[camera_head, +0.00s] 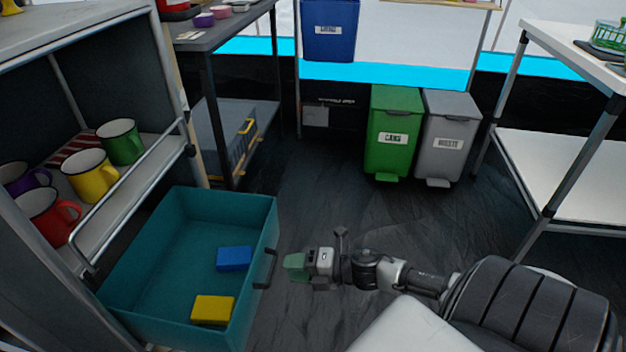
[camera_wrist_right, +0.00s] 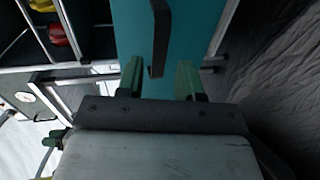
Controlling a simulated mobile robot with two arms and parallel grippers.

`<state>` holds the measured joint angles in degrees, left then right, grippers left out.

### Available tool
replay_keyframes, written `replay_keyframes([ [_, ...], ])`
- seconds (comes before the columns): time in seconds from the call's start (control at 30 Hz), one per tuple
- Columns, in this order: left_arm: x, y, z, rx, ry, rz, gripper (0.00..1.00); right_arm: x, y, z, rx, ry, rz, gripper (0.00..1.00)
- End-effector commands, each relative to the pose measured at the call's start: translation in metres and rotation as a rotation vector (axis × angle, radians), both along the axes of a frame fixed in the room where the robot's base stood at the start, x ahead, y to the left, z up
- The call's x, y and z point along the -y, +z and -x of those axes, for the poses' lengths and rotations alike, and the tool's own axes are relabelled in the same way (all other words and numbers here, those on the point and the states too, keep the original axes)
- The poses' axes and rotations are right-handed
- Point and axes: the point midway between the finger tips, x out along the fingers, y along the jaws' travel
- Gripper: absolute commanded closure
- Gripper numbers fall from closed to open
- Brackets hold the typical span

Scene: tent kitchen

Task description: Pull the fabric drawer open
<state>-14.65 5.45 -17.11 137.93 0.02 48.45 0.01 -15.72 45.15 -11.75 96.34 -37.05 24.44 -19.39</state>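The teal fabric drawer (camera_head: 150,262) stands pulled out from the shelf unit at the lower left, its inside in view. A blue block (camera_head: 234,259) and a yellow block (camera_head: 212,309) lie in it. Its dark handle (camera_head: 265,268) is on the front face, and the handle also shows in the right wrist view (camera_wrist_right: 157,40). My right gripper (camera_head: 294,267) is just right of the handle, apart from it. In the right wrist view its green fingers (camera_wrist_right: 163,80) are spread with the handle's lower end between or just beyond them; nothing is gripped. My left gripper is not in view.
Several mugs, including a green one (camera_head: 119,142) and a yellow one (camera_head: 91,175), stand on the shelf above the drawer behind a metal rail (camera_head: 130,190). Green (camera_head: 393,150) and grey (camera_head: 446,150) bins stand at the back. The floor between is clear.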

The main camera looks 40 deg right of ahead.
Motion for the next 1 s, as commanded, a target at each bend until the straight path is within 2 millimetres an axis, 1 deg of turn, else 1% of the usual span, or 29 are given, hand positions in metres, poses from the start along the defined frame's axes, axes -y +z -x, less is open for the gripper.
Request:
replay_keyframes([
  [0.03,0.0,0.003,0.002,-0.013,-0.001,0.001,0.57,0.007,0.005,0.01,-0.005,-0.002,0.0,0.64],
  [0.1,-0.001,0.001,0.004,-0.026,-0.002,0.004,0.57,0.014,0.008,0.02,-0.005,-0.002,0.0,0.64],
  [0.2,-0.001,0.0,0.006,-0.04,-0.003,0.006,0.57,0.024,0.01,0.031,-0.003,-0.002,-0.001,0.64],
  [0.3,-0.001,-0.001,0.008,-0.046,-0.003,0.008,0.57,0.03,0.012,0.039,-0.001,-0.001,0.0,0.64],
  [0.47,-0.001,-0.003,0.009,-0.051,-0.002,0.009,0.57,0.033,0.012,0.043,0.0,0.0,-0.001,0.64],
  [1.0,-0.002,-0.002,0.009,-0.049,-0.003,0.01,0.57,0.032,0.013,0.043,0.001,0.001,-0.006,0.64],
])
